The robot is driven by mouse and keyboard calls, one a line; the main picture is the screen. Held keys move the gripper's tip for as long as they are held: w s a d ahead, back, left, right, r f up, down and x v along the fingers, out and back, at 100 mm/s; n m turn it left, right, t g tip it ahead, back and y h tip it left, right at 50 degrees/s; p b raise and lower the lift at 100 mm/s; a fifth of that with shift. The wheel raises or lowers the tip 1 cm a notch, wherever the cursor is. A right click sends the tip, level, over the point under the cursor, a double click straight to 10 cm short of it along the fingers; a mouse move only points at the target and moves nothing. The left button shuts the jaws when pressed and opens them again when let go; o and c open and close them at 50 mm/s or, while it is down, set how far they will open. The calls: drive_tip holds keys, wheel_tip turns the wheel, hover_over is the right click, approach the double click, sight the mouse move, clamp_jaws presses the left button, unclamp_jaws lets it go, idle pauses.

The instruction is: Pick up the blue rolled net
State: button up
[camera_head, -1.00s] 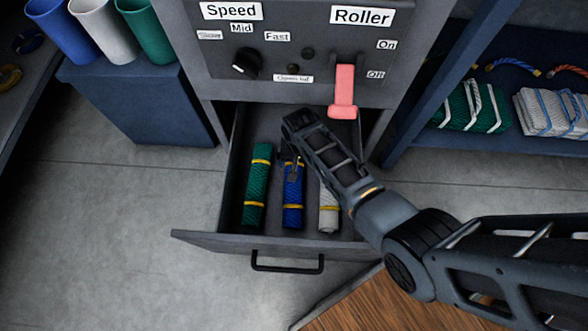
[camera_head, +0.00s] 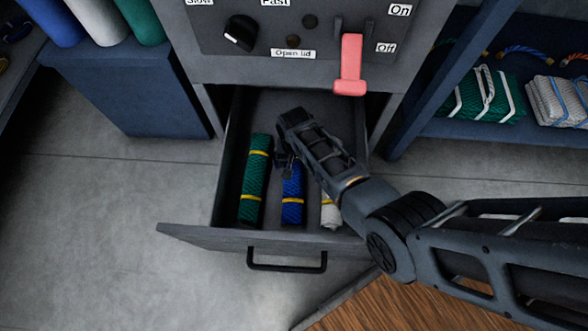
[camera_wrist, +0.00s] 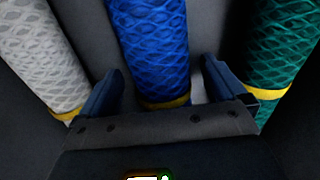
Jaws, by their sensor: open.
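The blue rolled net (camera_head: 292,198) lies in the open drawer between a green rolled net (camera_head: 254,185) and a white rolled net (camera_head: 331,211). It has yellow bands, and its far end is hidden by my gripper in the head view. My gripper (camera_head: 284,160) is over the far part of the blue net. In the wrist view, the blue net (camera_wrist: 152,45) runs between the two open fingers of my gripper (camera_wrist: 158,88), with a gap at each side. Whether the fingers reach down beside it is hard to tell.
The drawer's front panel (camera_head: 250,239) and black handle (camera_head: 287,266) stand out over the grey floor. A red lever (camera_head: 350,65) hangs above the drawer at the right. The white and green nets lie close on either side. A shelf with folded nets (camera_head: 486,95) is at the right.

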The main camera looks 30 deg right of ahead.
drive_tip(key=c, duration=1.6)
drive_tip(key=shift+o, duration=0.2)
drive_tip(key=shift+r, duration=0.1)
